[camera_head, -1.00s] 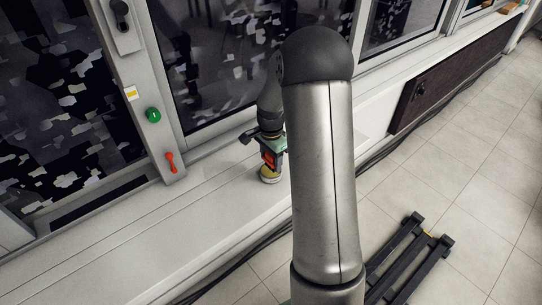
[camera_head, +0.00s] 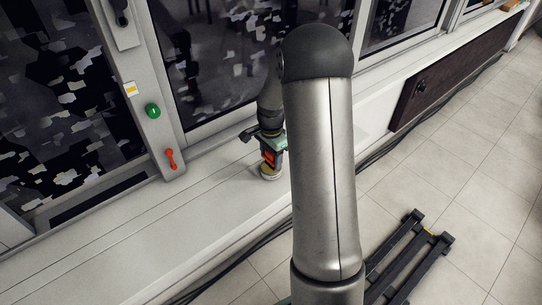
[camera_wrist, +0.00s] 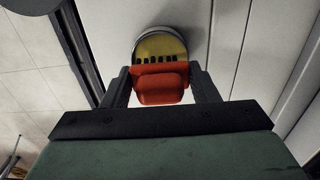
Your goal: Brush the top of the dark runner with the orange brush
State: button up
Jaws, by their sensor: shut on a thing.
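My gripper (camera_wrist: 162,88) is shut on the orange brush (camera_wrist: 162,82), whose orange block sits between the two dark fingers. A rounded yellow part with dark slots shows just beyond it, against a grey round edge. In the head view the orange brush (camera_head: 268,158) is upright low over the pale ledge, partly behind my arm. A round yellow and grey piece (camera_head: 271,174) is directly below it; I cannot tell whether it belongs to the brush. A long dark strip (camera_head: 100,195) lies along the ledge at left; I cannot tell whether this is the runner.
The pale ledge (camera_head: 150,235) is clear to the left. A window post carries a green button (camera_head: 152,111) and a red handle (camera_head: 171,159). A dark panel (camera_head: 460,75) lines the low wall at right. A dark cable runs along the ledge's foot.

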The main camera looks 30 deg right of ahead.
jog(key=shift+f+b, duration=0.35)
jog(key=shift+f, duration=0.15)
dwell(1.1)
jog(key=shift+r, duration=0.15)
jog(key=shift+r+p, duration=2.35)
jog(key=shift+r, duration=1.05)
